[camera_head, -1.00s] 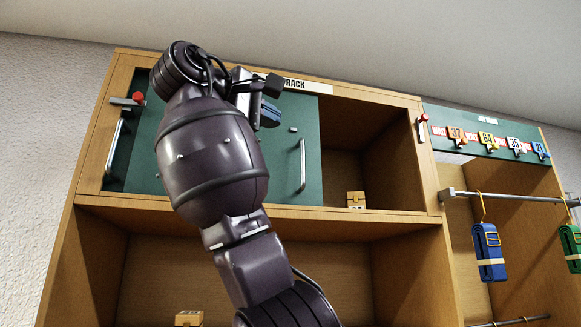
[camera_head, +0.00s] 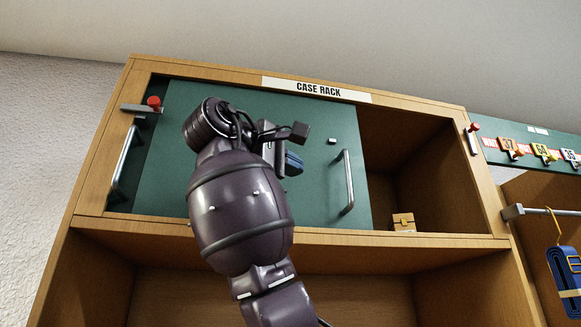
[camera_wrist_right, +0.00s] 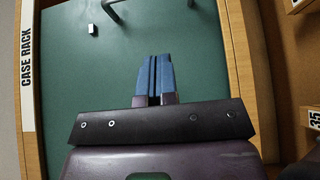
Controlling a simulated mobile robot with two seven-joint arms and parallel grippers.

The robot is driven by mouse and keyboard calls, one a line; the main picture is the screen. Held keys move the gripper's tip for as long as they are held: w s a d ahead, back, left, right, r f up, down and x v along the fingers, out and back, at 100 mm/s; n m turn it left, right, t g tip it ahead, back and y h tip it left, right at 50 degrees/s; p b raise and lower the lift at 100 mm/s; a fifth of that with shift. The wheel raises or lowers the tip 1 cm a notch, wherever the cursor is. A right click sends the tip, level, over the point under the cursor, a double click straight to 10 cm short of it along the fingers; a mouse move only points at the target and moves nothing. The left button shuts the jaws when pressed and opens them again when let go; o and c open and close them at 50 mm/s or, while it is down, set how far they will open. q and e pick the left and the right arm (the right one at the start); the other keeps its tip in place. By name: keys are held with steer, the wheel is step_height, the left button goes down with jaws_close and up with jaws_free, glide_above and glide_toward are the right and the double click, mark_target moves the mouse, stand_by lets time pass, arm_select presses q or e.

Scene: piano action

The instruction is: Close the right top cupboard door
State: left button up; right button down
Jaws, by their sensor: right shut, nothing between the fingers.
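The top cupboard has green sliding doors. The front green door (camera_head: 318,190) with an upright metal handle (camera_head: 348,182) covers the middle, leaving the right part of the cupboard open. Another handle (camera_head: 125,160) stands at the far left. My right gripper (camera_head: 293,163) is in front of the green door, left of the right-hand handle, with its blue fingers shut and empty. In the right wrist view the shut fingers (camera_wrist_right: 153,78) show against the green door (camera_wrist_right: 190,45), with part of a handle (camera_wrist_right: 111,10) at the top. I cannot tell whether they touch the door. My left gripper is out of view.
A red-knobbed latch (camera_head: 153,103) is at the left frame, and another red knob (camera_head: 474,127) at the right. A small wooden box (camera_head: 403,221) sits in the open right part. An open shelf lies below. Numbered tags and a hanging blue strap (camera_head: 566,270) are at right.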

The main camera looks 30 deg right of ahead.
steer(key=p, duration=0.1)
glide_toward(336, 181)
steer(key=d+f, duration=0.2)
steer(key=shift+w+d+f, duration=0.15)
steer(key=shift+w+d, duration=0.15)
steer(key=shift+d, duration=0.1)
steer(key=shift+s+d, duration=0.2)
steer(key=shift+d, duration=0.3)
steer(key=shift+s+d, duration=0.25)
steer(key=shift+d, duration=0.3)
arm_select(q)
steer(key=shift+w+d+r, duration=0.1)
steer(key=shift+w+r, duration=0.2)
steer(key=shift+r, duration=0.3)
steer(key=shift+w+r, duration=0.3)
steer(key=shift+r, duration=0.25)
arm_select(e)
steer(key=shift+s+d, duration=0.35)
steer(key=shift+d, duration=0.25)
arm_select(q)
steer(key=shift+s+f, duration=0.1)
arm_select(e)
steer(key=shift+d+f, duration=0.1)
